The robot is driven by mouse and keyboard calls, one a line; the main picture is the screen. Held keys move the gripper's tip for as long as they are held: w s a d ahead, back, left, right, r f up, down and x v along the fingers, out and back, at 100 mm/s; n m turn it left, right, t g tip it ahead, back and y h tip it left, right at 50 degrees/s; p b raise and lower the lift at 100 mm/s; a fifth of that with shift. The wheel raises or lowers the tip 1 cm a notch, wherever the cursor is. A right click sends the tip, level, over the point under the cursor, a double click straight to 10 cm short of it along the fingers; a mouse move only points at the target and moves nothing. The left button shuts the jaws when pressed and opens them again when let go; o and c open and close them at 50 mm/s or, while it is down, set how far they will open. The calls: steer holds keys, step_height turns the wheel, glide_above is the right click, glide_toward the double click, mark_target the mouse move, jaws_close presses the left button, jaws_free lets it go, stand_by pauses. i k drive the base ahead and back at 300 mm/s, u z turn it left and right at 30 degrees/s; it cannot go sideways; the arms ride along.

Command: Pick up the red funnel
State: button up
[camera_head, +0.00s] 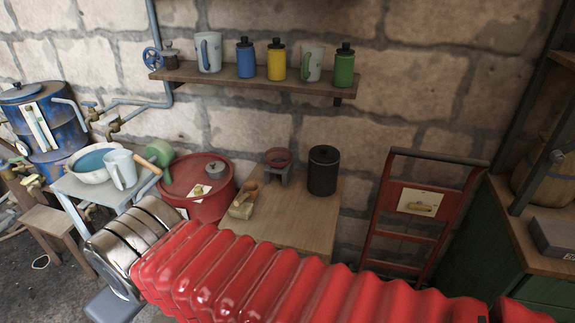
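A small dull-red, round, open-topped thing (279,156) sits on a low grey stand at the back of the wooden table. It looks like the red funnel, but its lower part is hidden by the stand, so I cannot see a spout. My red ribbed arm crosses the lower part of the view from the right and ends in a silver ridged section at the left. The fingers of my gripper do not show. The arm appears in front of the table's near edge, and nothing of it touches the funnel-like thing.
The wooden table (300,224) also holds a black canister (323,171) and a small wooden box with a handle (243,205). A red drum (196,200) with a grey lid-like item stands left. A red hand truck (412,235) stands right. A shelf (250,81) with several mugs and bottles hangs above.

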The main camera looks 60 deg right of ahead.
mark_target(278, 157)
steer(key=z, duration=0.05)
steer(key=i, duration=1)
steer(key=u, duration=0.05)
